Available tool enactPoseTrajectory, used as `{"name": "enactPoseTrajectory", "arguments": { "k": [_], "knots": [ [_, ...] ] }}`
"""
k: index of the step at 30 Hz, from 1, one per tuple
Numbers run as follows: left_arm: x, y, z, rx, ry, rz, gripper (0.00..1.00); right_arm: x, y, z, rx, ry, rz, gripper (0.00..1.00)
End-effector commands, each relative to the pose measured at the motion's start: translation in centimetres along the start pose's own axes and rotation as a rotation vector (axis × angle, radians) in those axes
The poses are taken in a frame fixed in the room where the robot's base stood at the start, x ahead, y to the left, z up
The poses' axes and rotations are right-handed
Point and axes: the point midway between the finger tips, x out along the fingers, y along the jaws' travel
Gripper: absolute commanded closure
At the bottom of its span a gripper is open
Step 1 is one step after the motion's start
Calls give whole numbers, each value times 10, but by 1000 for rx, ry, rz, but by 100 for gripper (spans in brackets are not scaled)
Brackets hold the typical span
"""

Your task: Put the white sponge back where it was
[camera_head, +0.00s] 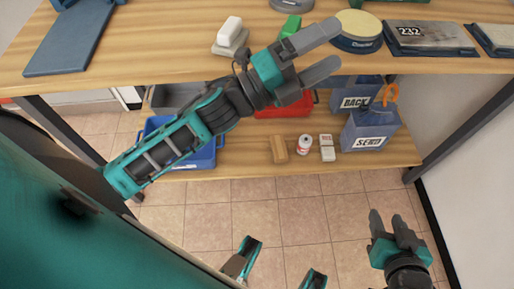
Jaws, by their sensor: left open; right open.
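A small white block (230,29), which looks like the white sponge, rests on a beige-grey block (226,50) on the wooden tabletop (165,55), left of centre. My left gripper (334,46) reaches across from the left with its fingers apart and nothing between them. It is over the table's front edge, to the right of the white block and apart from it. Its wrist hides part of a green block (290,24). My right gripper (388,216) is open and empty at the lower right, over the floor.
A round stone (358,25), a block marked 232 (428,34) and a blue-grey board (70,38) lie on the tabletop. The lower shelf (240,157) holds a blue crate (203,158), a can (304,145) and bins marked BACK (352,101) and SEND (370,141).

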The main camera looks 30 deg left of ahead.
Motion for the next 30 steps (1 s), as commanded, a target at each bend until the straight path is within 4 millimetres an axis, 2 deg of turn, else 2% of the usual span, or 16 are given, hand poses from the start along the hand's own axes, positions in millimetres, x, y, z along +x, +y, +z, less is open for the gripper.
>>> {"name": "enactPoseTrajectory", "arguments": {
  "k": [1,3,6,10,12,15,23,26,30],
  "knots": [
    [-22,33,10,-274,-162,90,16,0,0,0,0,0,0,57],
    [-58,79,16,-630,-384,196,16,0,0,0,0,0,0,57],
    [-116,136,5,-1060,-679,311,16,0,0,0,0,-1,0,57],
    [-173,178,-25,-1416,-957,393,16,0,0,1,0,-1,0,57],
    [-191,189,-37,-1523,-1047,414,16,0,0,1,0,-3,-1,57],
    [-203,195,-46,-1594,-1109,427,16,0,0,2,-1,-5,-1,57],
    [-204,196,-47,-1603,-1117,430,16,0,1,4,-7,-9,-1,57],
    [-203,189,-46,-1599,-1119,429,16,-5,1,-3,-10,-9,0,57],
    [-204,168,-39,-1581,-1137,424,16,-20,8,-19,-12,-8,22,57]
  ]
}}
